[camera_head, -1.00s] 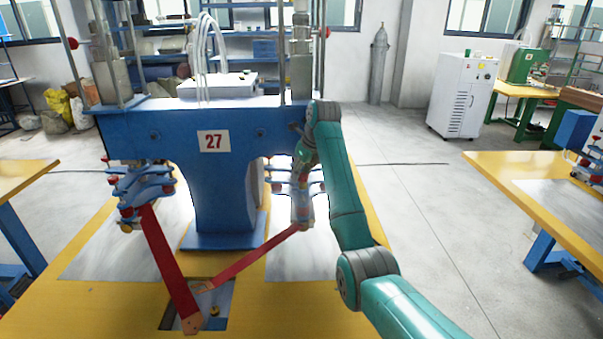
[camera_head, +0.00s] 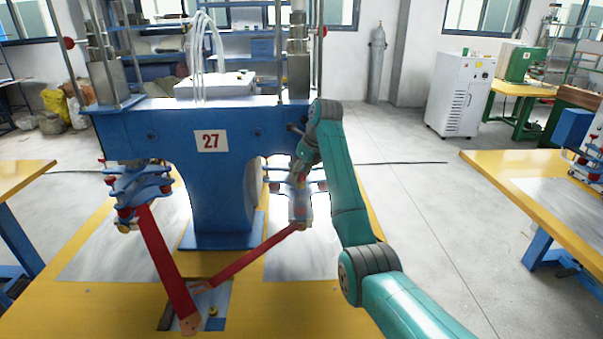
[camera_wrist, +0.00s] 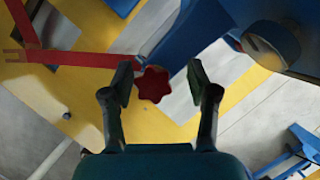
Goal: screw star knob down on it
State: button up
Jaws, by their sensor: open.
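A red star knob (camera_wrist: 153,84) shows in the wrist view, between the fingers of my gripper (camera_wrist: 161,78). The fingers are open, with a gap on each side of the knob; the left finger looks closer to it. I cannot tell how far the knob lies beyond the fingertips, or what is under it. In the head view my arm reaches down beside the right end of the blue machine (camera_head: 180,130) marked 27. I cannot make out the star knob or the fingers there.
Red flat bars (camera_head: 165,262) run from the machine's clamps to a plate on the yellow table (camera_head: 90,310); they also show in the wrist view (camera_wrist: 80,59). A blue part with a round grey end (camera_wrist: 270,45) stands close at the wrist view's upper right. Open floor lies right (camera_head: 420,220).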

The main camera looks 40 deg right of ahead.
jog(key=n+y, duration=0.1)
jog(key=n, duration=0.2)
jog(key=n+g+y, duration=0.1)
jog(key=n, duration=0.3)
jog(key=shift+s+a, duration=0.15)
jog(key=shift+s, duration=0.05)
jog(key=n, duration=0.2)
jog(key=n+g+y, duration=0.1)
jog(key=n, duration=0.1)
jog(key=shift+s+a+r+g, duration=0.1)
jog(key=shift+g, duration=0.2)
jog(key=shift+s+a+r+n, duration=0.1)
jog(key=shift+s+r+n, duration=0.1)
jog(key=shift+n, duration=0.4)
jog(key=shift+r, duration=0.2)
grip_shut()
